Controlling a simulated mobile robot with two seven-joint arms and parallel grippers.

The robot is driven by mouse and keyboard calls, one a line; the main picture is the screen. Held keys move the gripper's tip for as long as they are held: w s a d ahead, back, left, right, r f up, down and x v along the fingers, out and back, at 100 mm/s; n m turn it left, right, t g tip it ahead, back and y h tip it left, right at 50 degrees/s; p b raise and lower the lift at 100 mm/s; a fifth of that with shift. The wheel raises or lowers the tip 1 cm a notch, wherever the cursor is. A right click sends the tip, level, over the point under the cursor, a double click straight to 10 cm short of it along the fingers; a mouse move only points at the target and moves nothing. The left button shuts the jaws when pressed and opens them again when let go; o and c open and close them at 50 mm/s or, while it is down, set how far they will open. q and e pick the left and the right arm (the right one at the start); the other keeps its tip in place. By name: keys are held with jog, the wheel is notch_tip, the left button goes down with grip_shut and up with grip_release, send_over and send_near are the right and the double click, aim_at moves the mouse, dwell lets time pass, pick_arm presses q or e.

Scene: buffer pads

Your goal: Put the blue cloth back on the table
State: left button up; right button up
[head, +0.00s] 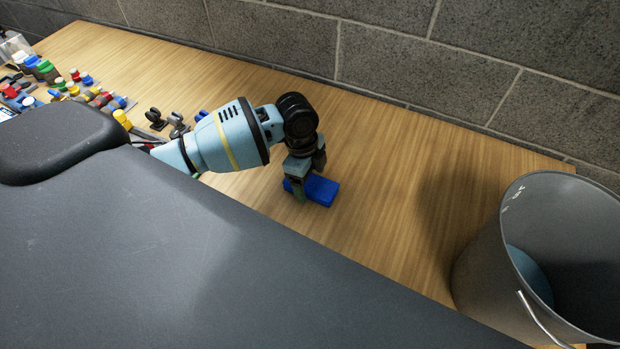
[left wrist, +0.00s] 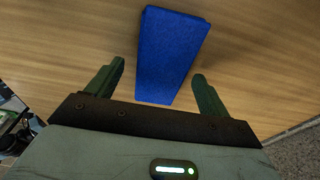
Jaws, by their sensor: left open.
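The blue cloth (head: 321,190) is a small folded block lying on the wooden table (head: 385,170). My left gripper (head: 305,188) points down at the cloth, with its fingers at the cloth's near-left end. In the left wrist view the cloth (left wrist: 172,52) lies between and beyond the two open fingers of my left gripper (left wrist: 158,95). There is a gap on each side of the cloth, so the fingers do not grip it. My right gripper is in neither view.
A grey bucket (head: 478,262) with a wire handle and something light blue inside stands at the right. Several coloured small parts (head: 95,95) lie at the table's left end. A grey block wall (head: 400,55) runs behind. The table between cloth and bucket is clear.

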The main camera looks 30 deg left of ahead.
pick_arm(q)
notch_tip(320, 180, up, 12)
jog(key=a, duration=0.1)
jog(key=shift+a+f+p, duration=0.25)
jog(key=shift+a+p, duration=0.15)
jog(key=shift+p, duration=0.05)
jog(key=shift+s, duration=0.1)
